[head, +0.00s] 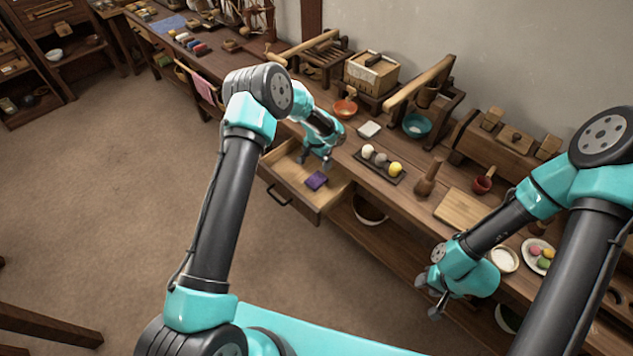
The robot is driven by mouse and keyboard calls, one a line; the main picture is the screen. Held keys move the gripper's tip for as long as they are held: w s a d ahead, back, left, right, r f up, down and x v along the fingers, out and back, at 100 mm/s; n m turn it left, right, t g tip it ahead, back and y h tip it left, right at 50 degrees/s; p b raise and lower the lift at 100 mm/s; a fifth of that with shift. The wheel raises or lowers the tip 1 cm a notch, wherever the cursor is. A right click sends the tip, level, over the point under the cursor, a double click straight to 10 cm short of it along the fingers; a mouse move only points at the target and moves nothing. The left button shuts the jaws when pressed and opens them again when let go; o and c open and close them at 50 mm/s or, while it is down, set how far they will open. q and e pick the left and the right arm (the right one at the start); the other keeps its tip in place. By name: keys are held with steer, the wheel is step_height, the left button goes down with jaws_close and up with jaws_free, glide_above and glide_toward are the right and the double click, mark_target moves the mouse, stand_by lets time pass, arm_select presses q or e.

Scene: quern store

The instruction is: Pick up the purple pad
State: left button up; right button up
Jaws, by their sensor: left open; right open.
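The purple pad (316,180) lies inside an open wooden drawer (283,186) below the counter, toward the drawer's right side. My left gripper (314,163) is above the drawer, just above and slightly left of the pad in the picture. It is open and holds nothing that I can see. My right gripper (429,296) is open and empty, in front of the counter at the lower right, well away from the drawer.
On the counter by the drawer are a dark tray (382,170) with several balls, a white square dish (369,129), an orange bowl (345,108) and a wooden pestle (427,178). A cutting board (467,211) lies further right.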

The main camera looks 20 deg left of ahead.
arm_select(q)
glide_above(317, 179)
step_height(317, 179, down, 6)
steer(key=shift+f, duration=0.15)
steer(key=shift+f, duration=2.9)
steer(key=shift+c, duration=0.3)
steer(key=c, duration=1)
steer(key=shift+w+r, duration=0.1)
steer(key=shift+r, duration=0.05)
step_height(317, 179, up, 18)
